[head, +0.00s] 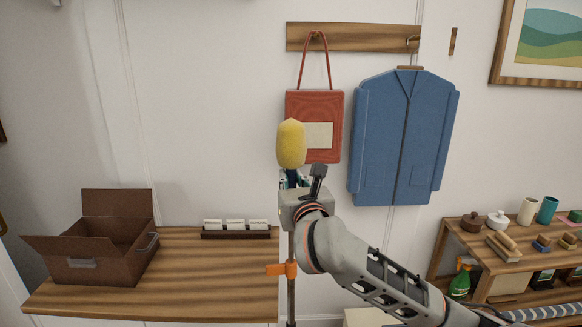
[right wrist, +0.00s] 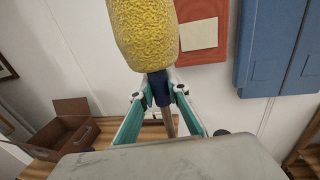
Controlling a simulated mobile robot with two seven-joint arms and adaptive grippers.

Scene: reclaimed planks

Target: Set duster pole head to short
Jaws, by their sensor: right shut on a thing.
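The duster has a fuzzy yellow head (head: 291,144), which also fills the top of the right wrist view (right wrist: 143,30). Below it are a dark blue collar (right wrist: 159,92) and an upright thin pole (head: 291,300). An orange clamp (head: 282,270) sits around the pole near the table's right edge. My right gripper (head: 291,181) is shut on the duster just below the yellow head, with its teal fingers on either side of the collar. My wrist hides part of the pole behind it. My left gripper is not in view.
A wooden table (head: 200,280) holds an open brown box (head: 95,265) and a rack of white cards (head: 236,234). A red bag (head: 335,105) and blue jacket (head: 402,140) hang behind. A shelf (head: 470,240) with cups, brushes and a green bottle (head: 460,280) stands right.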

